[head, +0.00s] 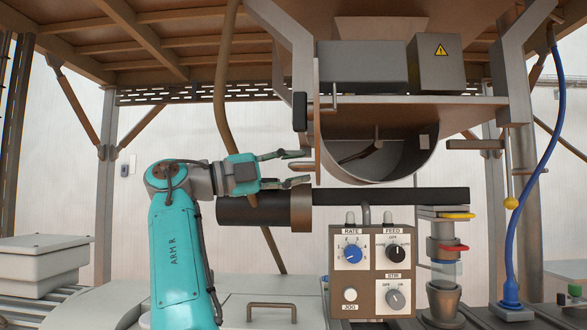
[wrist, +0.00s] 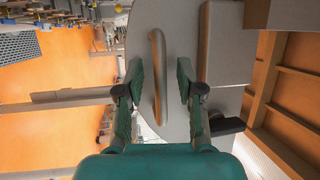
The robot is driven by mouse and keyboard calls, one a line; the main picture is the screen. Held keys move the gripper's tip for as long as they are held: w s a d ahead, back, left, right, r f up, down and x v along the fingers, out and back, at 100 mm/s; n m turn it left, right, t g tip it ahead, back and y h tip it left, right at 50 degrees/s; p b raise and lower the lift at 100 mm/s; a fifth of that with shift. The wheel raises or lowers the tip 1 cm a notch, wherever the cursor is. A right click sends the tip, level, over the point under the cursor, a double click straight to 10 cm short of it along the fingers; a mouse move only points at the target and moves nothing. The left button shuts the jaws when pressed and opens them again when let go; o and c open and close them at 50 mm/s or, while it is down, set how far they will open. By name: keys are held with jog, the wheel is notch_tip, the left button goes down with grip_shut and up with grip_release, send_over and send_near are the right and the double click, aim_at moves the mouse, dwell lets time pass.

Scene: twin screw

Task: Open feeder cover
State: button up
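The feeder cover is a grey, round-edged plate (wrist: 180,40) that fills the middle of the wrist view. In the head view it is seen nearly edge-on at the left of the feeder trough (head: 410,160). A brown bar handle (wrist: 157,75) stands on its face and also shows in the head view (head: 303,166). My gripper (wrist: 158,75) is open, with one finger on each side of the handle and a visible gap to both. In the head view my gripper (head: 299,168) reaches in from the left at handle height.
A dark barrel (head: 400,196) runs just below my gripper. A control box (head: 372,268) with RATE and FEED knobs hangs under it. Grey housings (head: 362,66) sit above the trough. A blue cable (head: 548,150) hangs at right.

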jog(key=v, duration=1.2)
dwell(0.3)
